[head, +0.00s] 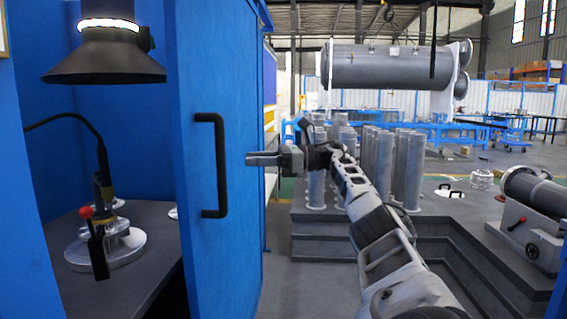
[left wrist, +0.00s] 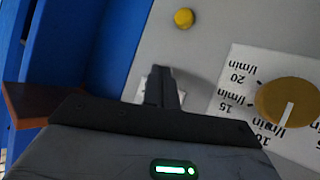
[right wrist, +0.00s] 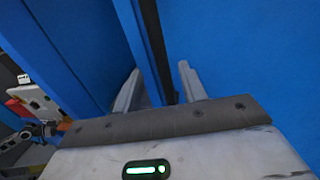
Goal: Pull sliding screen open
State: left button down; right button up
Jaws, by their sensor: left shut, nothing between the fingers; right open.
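The sliding screen (head: 196,215) is a tall blue panel left of centre in the head view. A black bar handle (head: 221,165) stands upright on its face. My right gripper (head: 250,159) is open, pointing left just to the right of the handle, apart from it in the picture. In the right wrist view its two fingers (right wrist: 158,68) face blue panels, with a dark upright strip between them; I cannot tell whether that is the handle. My left gripper (left wrist: 160,70) is shut and empty in the left wrist view, before a grey panel, and is outside the head view.
Left of the screen, an open blue booth holds a dark bench (head: 140,285), a round metal fixture (head: 105,248) and a black lamp (head: 105,55). A yellow dial (left wrist: 287,102) is near my left gripper. Several grey cylinders (head: 380,165) stand on a stepped platform at right.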

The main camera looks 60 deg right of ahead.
pick_arm(q)
jog(key=shift+s+r+p, duration=0.15)
jog(key=shift+r+p, duration=0.25)
jog(key=shift+p, duration=0.85)
pick_arm(e)
jog(key=v, duration=0.7)
pick_arm(q)
jog(key=shift+r, duration=0.1)
pick_arm(e)
jog(key=shift+s, duration=0.1)
